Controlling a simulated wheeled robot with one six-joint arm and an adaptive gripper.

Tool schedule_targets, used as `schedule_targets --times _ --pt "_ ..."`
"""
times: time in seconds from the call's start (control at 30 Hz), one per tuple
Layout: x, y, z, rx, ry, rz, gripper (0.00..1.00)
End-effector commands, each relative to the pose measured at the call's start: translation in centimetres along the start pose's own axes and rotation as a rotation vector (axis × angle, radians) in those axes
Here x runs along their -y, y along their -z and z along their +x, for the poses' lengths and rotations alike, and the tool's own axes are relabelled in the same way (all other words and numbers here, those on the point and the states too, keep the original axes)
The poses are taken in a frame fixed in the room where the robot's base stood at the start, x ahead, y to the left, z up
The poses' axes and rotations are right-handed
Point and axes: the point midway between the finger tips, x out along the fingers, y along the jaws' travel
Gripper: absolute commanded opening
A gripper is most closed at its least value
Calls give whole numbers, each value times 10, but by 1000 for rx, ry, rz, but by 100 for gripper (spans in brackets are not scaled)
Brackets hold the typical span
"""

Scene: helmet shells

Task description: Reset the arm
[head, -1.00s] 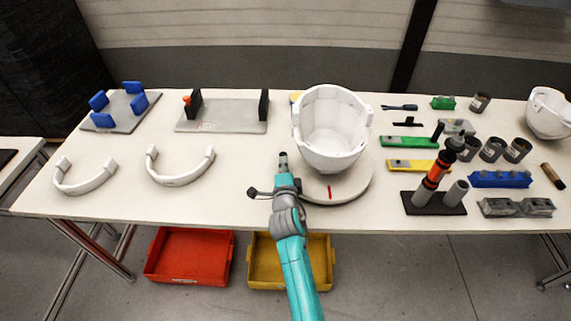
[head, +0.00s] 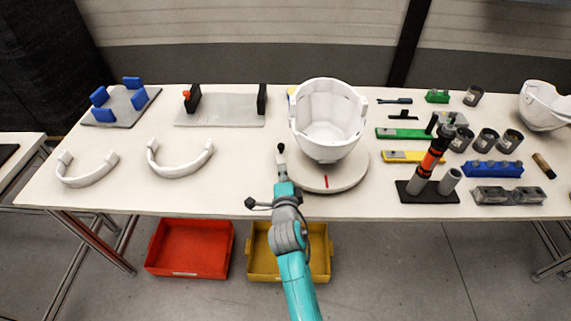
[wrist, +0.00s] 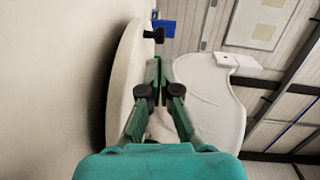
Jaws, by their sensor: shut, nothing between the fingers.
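My teal arm reaches up from the bottom middle of the head view. My gripper (head: 281,149) is over the table just left of the white helmet shell (head: 328,122) and the round turntable disc under it (head: 347,177). In the wrist view my gripper (wrist: 159,62) has its green fingers together at the tips, with nothing held. The shell (wrist: 217,105) fills the right of the wrist view, behind and beside the fingers. The disc (wrist: 124,75) stands edge-on at their left. The exact gap between gripper and shell is hard to tell.
Two white curved bands (head: 180,160) lie at left. A fixture with blue blocks (head: 122,103) and a grey plate (head: 220,113) stand behind. Tools, cups and a black-based holder (head: 428,190) crowd the right. Red (head: 190,248) and yellow (head: 258,262) bins sit below. Table between bands and gripper is clear.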

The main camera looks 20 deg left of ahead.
Motion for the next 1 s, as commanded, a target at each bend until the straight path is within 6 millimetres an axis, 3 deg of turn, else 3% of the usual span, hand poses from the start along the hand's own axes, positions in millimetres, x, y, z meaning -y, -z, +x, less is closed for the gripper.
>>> schedule_targets --times 0.3,0.67,0.83,1.0 --pt "2 -17 -44 1 0 0 0" --pt "2 -18 -53 -1 0 -2 0" --pt "-23 1 -72 -11 -17 -58 0" --pt "-70 41 -120 -29 -48 -197 0"
